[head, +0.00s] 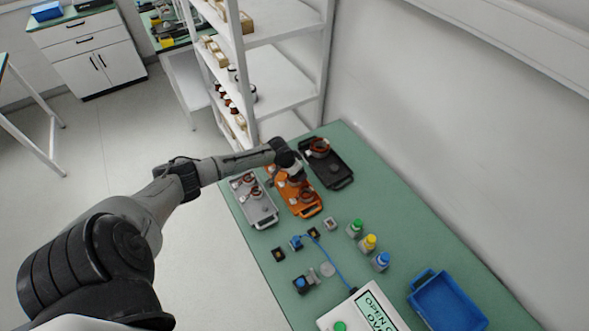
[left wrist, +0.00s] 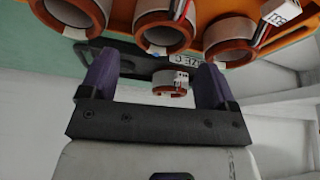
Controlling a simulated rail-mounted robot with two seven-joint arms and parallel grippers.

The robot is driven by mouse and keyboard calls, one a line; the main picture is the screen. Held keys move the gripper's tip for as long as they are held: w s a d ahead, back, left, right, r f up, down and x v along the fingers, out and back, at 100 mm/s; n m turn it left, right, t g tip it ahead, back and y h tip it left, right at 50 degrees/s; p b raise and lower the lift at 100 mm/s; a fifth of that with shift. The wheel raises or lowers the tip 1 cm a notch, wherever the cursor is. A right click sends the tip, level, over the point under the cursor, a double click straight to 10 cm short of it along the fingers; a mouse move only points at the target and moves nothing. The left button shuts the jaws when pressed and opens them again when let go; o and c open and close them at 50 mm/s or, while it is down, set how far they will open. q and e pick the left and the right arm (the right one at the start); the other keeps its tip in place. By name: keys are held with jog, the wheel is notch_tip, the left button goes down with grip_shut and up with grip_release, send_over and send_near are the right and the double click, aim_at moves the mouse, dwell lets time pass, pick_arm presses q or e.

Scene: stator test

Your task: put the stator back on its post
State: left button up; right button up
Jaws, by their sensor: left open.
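My left gripper (head: 293,172) is over the orange tray (head: 303,209) in the head view, partly hiding it. In the left wrist view its two purple fingers (left wrist: 155,85) are apart, with nothing clamped between them. A copper-coloured stator (left wrist: 170,82) with a white tag shows between the fingers, apparently beyond them near the dark tray (left wrist: 130,58). Several larger stators (left wrist: 165,28) sit in the orange tray at the top of that view. In the head view a stator (head: 318,147) sits in the dark tray (head: 341,184). I cannot make out which post is meant. My right gripper is not seen.
A grey tray (head: 264,220) with stators stands left of the orange one. Bottles (head: 369,243), small blue-topped fixtures (head: 300,283), a display box (head: 365,312) and a blue bin (head: 447,302) stand nearer. A white shelf rack (head: 285,95) rises behind the trays.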

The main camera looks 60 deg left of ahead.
pick_arm(q)
jog(key=shift+r, duration=0.15)
jog(key=o, duration=0.3)
jog(key=shift+o, duration=0.2)
jog(key=p+v, duration=0.2)
jog(key=v, duration=1.1)
jog(key=shift+r, duration=0.45)
jog(key=shift+s, duration=0.1)
dwell(0.4)
